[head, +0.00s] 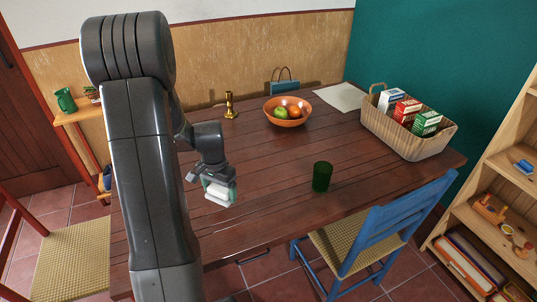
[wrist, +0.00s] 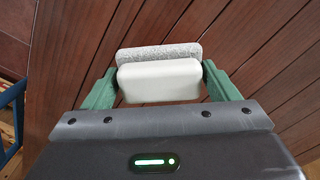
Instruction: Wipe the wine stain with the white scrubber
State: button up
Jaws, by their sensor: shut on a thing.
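The white scrubber (head: 219,193) is held in my gripper (head: 217,187) over the left part of the dark wooden table (head: 265,160). In the wrist view, the scrubber (wrist: 160,80) has a smooth white body and a rough grey pad on its far side. The green fingers of my gripper (wrist: 157,85) close on its two ends. I cannot tell whether the pad touches the table. No wine stain can be made out in either view; my arm hides part of the table's left side.
A dark green cup (head: 322,176) stands right of my gripper. Behind are a brass candlestick (head: 230,105), a fruit bowl (head: 287,112) and a paper sheet (head: 341,97). A basket of boxes (head: 410,131) stands at right. A blue chair (head: 378,235) is at the front edge.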

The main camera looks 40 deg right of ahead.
jog(key=shift+r+p, duration=0.65)
jog(key=shift+r, duration=0.65)
